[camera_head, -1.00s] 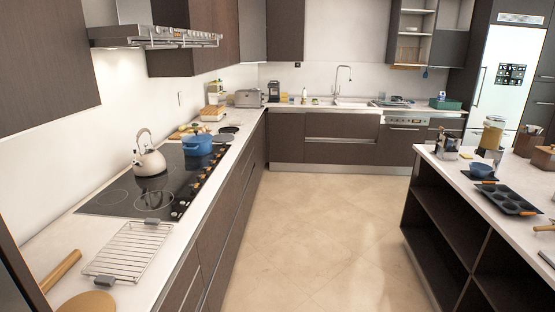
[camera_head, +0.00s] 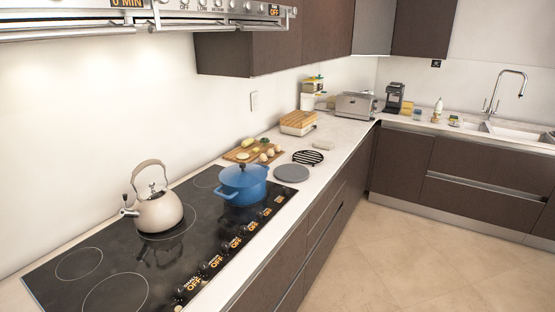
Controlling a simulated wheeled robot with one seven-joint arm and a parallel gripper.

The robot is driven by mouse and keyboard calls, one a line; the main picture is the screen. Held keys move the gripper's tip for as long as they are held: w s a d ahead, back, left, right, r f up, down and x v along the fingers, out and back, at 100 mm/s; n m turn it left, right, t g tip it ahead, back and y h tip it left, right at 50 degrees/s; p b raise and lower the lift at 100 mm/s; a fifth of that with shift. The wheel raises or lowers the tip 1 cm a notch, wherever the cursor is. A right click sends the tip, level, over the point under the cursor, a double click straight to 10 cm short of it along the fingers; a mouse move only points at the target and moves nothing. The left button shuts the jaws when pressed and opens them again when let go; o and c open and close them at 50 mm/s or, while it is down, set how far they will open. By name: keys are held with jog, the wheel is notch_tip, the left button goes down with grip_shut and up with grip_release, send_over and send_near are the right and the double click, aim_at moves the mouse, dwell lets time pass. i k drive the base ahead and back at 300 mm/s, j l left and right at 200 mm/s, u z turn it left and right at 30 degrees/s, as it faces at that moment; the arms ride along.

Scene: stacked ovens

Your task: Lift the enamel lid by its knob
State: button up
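A blue enamel pot (camera_head: 243,188) stands on the black cooktop at its far right end. Its blue enamel lid (camera_head: 240,174) sits on top of it, with a small knob (camera_head: 243,167) at the lid's middle. The pot has side handles. My gripper is not in view, and nothing touches the lid.
A cream kettle (camera_head: 159,213) stands left of the pot on the cooktop (camera_head: 110,262). Behind the pot are a cutting board with food (camera_head: 252,152), a grey disc (camera_head: 292,173) and a black trivet (camera_head: 308,158). The floor (camera_head: 400,262) is clear.

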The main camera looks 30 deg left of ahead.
aim_at(242, 175)
jog(key=i+u, duration=0.15)
jog(key=i, duration=0.5)
jog(key=i+l+u, duration=0.1)
jog(key=i, duration=0.5)
jog(key=i+u, duration=0.25)
jog(key=u, duration=0.15)
jog(key=i+l+u, duration=0.1)
jog(key=i+u, duration=0.15)
jog(key=u, duration=0.15)
jog(key=i+l+u, duration=0.2)
jog(key=u, duration=0.15)
